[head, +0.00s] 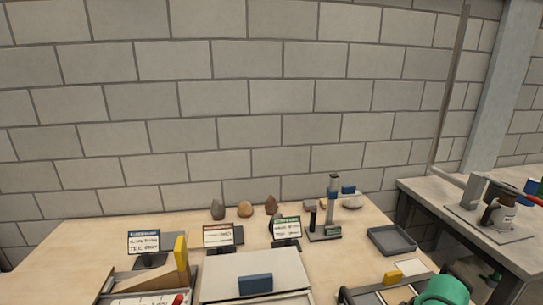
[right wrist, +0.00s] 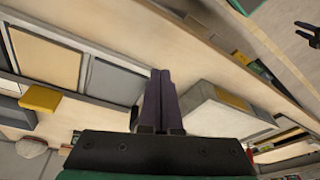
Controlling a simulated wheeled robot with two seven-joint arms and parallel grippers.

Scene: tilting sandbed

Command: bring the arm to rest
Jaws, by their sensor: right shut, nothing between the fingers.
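My right gripper (right wrist: 160,75) shows in the right wrist view with its two dark fingers together, shut and empty. It points over the wooden table, and nothing touches the fingertips that I can see. In the head view a green rounded part of my right arm (head: 445,290) shows at the bottom right edge; the gripper itself is out of that view. My left gripper is not seen in the head view.
The wooden table (head: 90,245) holds several label cards, stones and a small upright stand (head: 333,205). A grey tray (head: 391,240) lies right of the stand. A pale box (right wrist: 215,110) is right of my fingers. A grey bench (head: 450,215) stands at the right.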

